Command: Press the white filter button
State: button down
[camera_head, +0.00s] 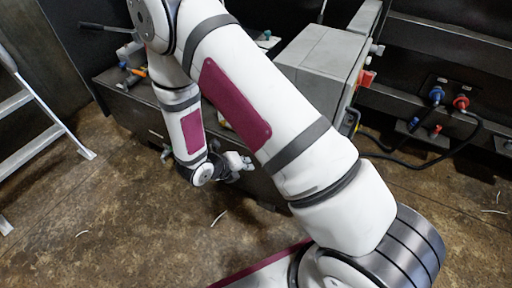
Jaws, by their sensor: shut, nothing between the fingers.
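My gripper (243,163) is small in the picture, low in front of the dark face of the machine (139,120). Its fingers point right, towards that face, and look shut with nothing between them. I cannot tell whether they touch the face. I cannot make out the white filter button; my arm covers much of the machine's front and top.
A grey box (315,52) stands on the machine at the right. Blue (437,94) and red (461,102) connectors with cables are at the right. A ladder (30,110) stands left. The brown floor in front is mostly clear.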

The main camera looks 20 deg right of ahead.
jog(key=shift+w+d, duration=0.55)
jog(key=shift+d, duration=0.25)
jog(key=shift+w+d, duration=0.55)
jog(key=shift+d, duration=0.2)
dwell(0.4)
jog(key=shift+w+d, duration=0.25)
jog(key=shift+d, duration=0.1)
jog(key=shift+w+d, duration=0.3)
jog(key=shift+d, duration=0.05)
dwell(0.8)
jog(key=shift+s+a, duration=0.55)
jog(key=shift+a, duration=0.15)
dwell(0.3)
jog(key=shift+s+a, duration=0.75)
jog(key=shift+a, duration=0.3)
jog(key=shift+s+a, duration=0.75)
jog(key=shift+a, duration=0.25)
